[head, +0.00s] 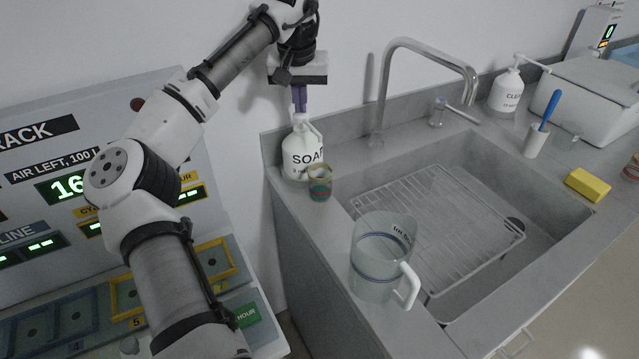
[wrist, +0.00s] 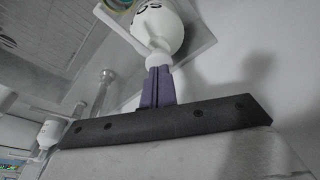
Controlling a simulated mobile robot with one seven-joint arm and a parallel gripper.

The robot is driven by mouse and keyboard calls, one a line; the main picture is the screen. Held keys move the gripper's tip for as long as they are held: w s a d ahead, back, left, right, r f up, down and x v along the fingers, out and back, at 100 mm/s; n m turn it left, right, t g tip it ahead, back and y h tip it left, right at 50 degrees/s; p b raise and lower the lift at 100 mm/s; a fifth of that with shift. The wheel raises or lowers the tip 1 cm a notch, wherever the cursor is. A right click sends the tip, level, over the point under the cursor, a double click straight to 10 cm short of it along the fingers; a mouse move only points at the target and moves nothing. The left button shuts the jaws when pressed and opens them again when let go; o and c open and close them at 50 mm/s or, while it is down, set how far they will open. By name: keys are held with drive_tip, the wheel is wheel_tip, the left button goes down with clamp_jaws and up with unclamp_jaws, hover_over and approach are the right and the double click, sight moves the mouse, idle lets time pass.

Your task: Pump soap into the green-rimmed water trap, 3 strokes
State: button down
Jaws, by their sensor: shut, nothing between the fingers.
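The white soap bottle (head: 298,160) stands upright at the counter's left end, its pump spout pointing toward the front right. The small water trap (head: 319,184), a jar with a greenish rim, stands in front of the bottle, beneath the spout side. Its rim (wrist: 119,4) is partly cut off at the top of the wrist view. My gripper (head: 299,109) is shut and empty, its purple fingers pointing down directly over the pump head. In the wrist view the fingertips (wrist: 158,68) meet the pump head; whether they press it is unclear. The trap's contents cannot be made out.
A clear jug (head: 378,285) with a white handle stands on the counter's front left. The sink with a wire rack (head: 440,215) and the tall faucet (head: 381,90) lie to the right. A second pump bottle (head: 507,92) stands farther back. The rack panel (head: 60,150) is left.

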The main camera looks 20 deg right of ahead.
drive_tip(key=shift+f, duration=0.1)
drive_tip(key=shift+w+p+v, duration=0.15)
drive_tip(key=shift+p+v, duration=0.65)
drive_tip(key=shift+p, duration=0.1)
drive_tip(key=shift+w+p+v, duration=0.15)
drive_tip(key=shift+p+v, duration=0.6)
drive_tip(key=shift+p, duration=0.15)
drive_tip(key=shift+d, duration=0.1)
drive_tip(key=shift+s+b+x, duration=0.15)
drive_tip(key=shift+b+x, duration=0.2)
drive_tip(key=shift+x, duration=0.4)
drive_tip(key=shift+s+b+x, duration=0.15)
drive_tip(key=shift+b+x, duration=0.2)
drive_tip(key=shift+x, duration=0.4)
drive_tip(key=shift+w+p+v, duration=0.15)
drive_tip(key=shift+p+v, duration=0.6)
drive_tip(key=shift+p, duration=0.15)
drive_tip(key=shift+w+p+v, duration=0.15)
drive_tip(key=shift+p+v, duration=0.6)
drive_tip(key=shift+p, duration=0.1)
